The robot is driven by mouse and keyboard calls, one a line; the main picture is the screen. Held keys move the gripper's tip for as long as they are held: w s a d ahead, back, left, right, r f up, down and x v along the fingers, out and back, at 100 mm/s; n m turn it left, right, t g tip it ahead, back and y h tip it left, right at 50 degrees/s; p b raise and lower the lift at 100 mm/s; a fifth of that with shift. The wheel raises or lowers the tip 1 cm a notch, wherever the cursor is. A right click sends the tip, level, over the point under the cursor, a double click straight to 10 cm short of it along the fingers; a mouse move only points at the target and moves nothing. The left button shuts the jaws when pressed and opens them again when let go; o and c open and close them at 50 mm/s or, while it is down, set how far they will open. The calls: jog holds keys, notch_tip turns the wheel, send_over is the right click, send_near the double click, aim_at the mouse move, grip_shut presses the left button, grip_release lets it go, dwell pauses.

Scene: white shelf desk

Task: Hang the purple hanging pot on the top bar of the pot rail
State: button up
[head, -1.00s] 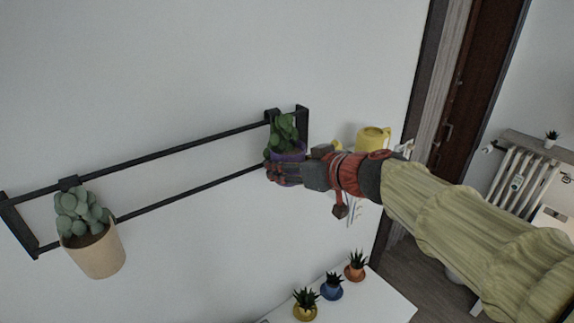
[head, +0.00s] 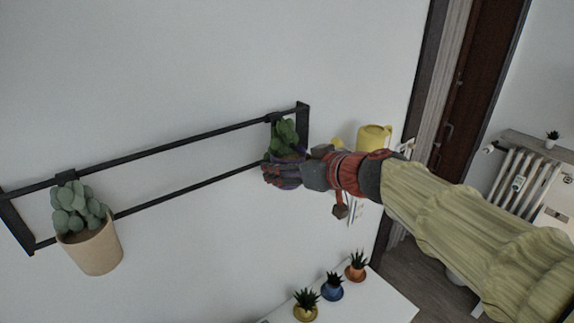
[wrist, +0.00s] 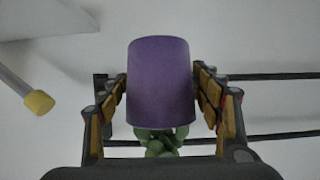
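The purple hanging pot (head: 291,157), with a green plant (head: 285,137), is at the right end of the black pot rail (head: 165,151). Its dark hook (head: 275,117) is at the top bar and appears to sit over it, though its seating is too small to tell surely. My gripper (head: 278,172) is around the pot from the front right and hides much of it. In the wrist view the purple pot (wrist: 160,85) lies between the fingers, with pads close against both sides, and the bars pass behind it.
A beige pot (head: 92,248) with a succulent hangs at the rail's left end. A yellow watering can (head: 374,137) is right of the rail. Several small potted plants, including a blue one (head: 332,290), stand on the white desk (head: 375,298) below. The rail's middle is free.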

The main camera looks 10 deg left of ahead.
jog(key=shift+o, duration=0.2)
jog(key=shift+f, duration=0.1)
jog(key=v, duration=1.1)
jog(key=s+d+f+m+g+h+b, duration=0.1)
jog(key=s+d+f+m+h+b, duration=0.2)
jog(key=f, duration=0.9)
jog(key=s+d+f+m+g+h+b, duration=0.1)
jog(key=s+d+f+m+h+b, duration=0.2)
jog(key=s+d+f+b, duration=0.6)
jog(key=s+d+f+m+g+h+b, duration=0.1)
jog(key=s+d+f+m+h+b, duration=0.2)
jog(key=s+d+f, duration=0.5)
jog(key=d+f+h+b, duration=0.1)
jog(key=d+f+b, duration=0.1)
jog(key=d+f, duration=0.3)
notch_tip(320, 180, down, 4)
jog(key=shift+s+r+m+b, duration=0.1)
jog(key=shift+s+m+b, duration=0.25)
jog(key=shift+m+b, duration=0.05)
jog(key=shift+c, duration=0.8)
